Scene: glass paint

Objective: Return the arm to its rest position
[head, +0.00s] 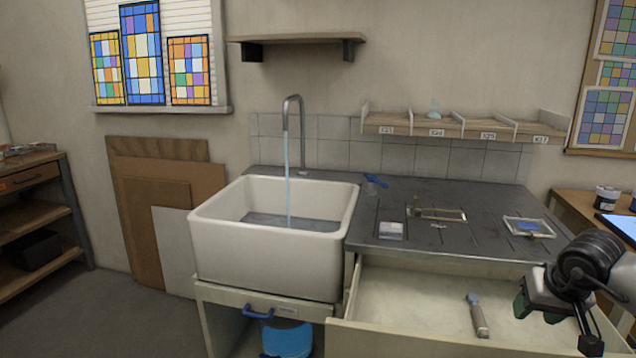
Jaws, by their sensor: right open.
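My right arm comes in at the lower right, and its gripper (537,310) hangs over the right part of the open drawer (405,292). The gripper is open, and I see nothing held in it. A tool (478,315) with a blue end and a grey-brown handle lies in the drawer, to the left of the gripper and apart from it. My left gripper is not in view.
A white sink (270,262) with running water stands left of the dark worktop (395,215). On the worktop lie a small white block (390,230), a metal frame (437,214) and a tray (528,228). A labelled shelf (465,127) hangs above.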

